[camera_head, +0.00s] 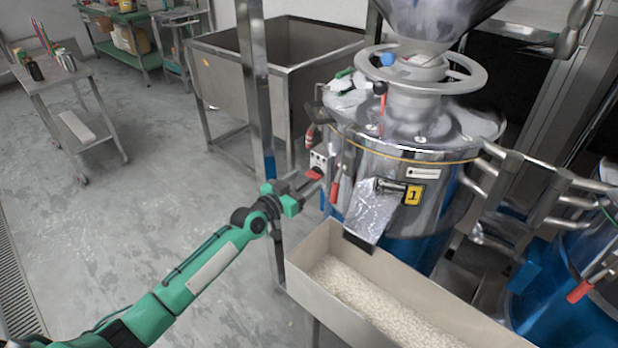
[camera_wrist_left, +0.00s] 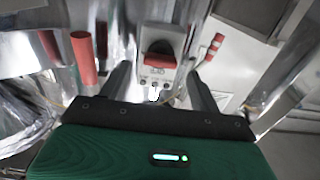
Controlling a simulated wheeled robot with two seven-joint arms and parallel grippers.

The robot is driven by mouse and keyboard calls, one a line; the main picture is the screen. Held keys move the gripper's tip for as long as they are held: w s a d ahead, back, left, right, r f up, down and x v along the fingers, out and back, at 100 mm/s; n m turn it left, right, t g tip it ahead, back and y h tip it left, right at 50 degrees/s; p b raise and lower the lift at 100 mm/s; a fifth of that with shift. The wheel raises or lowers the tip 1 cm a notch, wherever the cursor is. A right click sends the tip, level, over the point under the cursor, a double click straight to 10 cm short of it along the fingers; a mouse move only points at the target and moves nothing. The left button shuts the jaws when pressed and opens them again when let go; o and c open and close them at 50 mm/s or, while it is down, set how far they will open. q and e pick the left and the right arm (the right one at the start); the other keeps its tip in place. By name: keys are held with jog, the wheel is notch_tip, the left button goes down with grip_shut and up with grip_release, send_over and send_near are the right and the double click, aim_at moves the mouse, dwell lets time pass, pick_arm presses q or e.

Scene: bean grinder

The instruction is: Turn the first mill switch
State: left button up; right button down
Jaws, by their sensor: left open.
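The first mill (camera_head: 400,180) is a steel drum with a blue base and a yellow label "1" (camera_head: 413,194). My right gripper is not in view.
A red-handled lever (camera_head: 336,185) stands beside the switch; a red handle also shows in the left wrist view (camera_wrist_left: 84,58). A trough of pale grains (camera_head: 375,300) lies below the spout. A second blue mill (camera_head: 565,290) stands right.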

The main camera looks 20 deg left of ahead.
aim_at(311, 176)
pick_arm(q)
jog(key=shift+x, duration=1.1)
jog(key=shift+w+d, duration=0.15)
jog(key=shift+w, duration=0.25)
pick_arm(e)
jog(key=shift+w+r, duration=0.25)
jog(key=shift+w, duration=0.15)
pick_arm(q)
jog(key=shift+c, duration=1.1)
jog(key=c, duration=0.8)
jog(key=shift+o, duration=0.2)
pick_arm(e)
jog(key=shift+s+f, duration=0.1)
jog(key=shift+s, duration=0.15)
